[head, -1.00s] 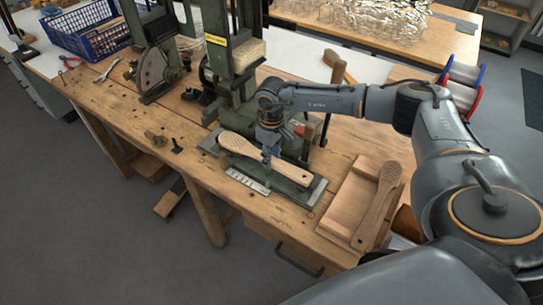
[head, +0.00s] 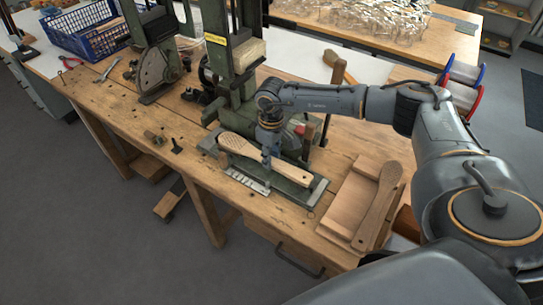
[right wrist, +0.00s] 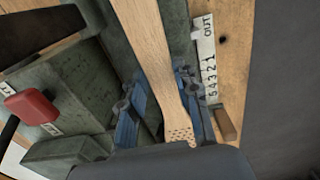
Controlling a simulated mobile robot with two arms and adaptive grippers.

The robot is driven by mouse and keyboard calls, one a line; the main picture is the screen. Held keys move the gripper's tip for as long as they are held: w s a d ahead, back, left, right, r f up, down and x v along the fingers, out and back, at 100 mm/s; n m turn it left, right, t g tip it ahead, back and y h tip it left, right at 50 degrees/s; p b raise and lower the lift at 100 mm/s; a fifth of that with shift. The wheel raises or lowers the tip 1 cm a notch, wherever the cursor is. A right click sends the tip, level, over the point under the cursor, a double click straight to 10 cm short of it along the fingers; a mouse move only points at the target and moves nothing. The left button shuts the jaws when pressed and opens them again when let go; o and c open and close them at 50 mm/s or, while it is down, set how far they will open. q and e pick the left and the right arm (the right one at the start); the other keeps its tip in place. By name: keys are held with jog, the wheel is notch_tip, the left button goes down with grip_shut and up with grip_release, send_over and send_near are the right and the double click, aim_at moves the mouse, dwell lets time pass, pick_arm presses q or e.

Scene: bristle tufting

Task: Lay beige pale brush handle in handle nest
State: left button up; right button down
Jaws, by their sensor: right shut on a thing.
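The beige pale brush handle (head: 287,169) lies lengthwise along the green bed (head: 318,189) at the foot of the tufting machine, its wide drilled end to the left. My right gripper (head: 269,160) points down and is shut on it near the middle. In the right wrist view the pale handle (right wrist: 150,45) runs between the two blue fingers (right wrist: 164,104), with drilled holes near the bottom. The green bed (right wrist: 127,50) is close under the handle. I cannot tell whether the handle rests fully in the nest. My left gripper is out of view.
A printed number scale (right wrist: 208,60) runs along the bed's edge. A darker brush handle (head: 377,205) lies on a wooden tray (head: 350,200) at the right. The machine's column (head: 233,75) stands behind the bed.

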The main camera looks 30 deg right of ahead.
jog(key=shift+f, duration=0.3)
jog(key=c, duration=0.9)
grip_release()
jog(key=shift+o, duration=0.5)
jog(key=o, duration=0.3)
jog(key=shift+r+p, duration=1.65)
jog(key=shift+r, duration=1.9)
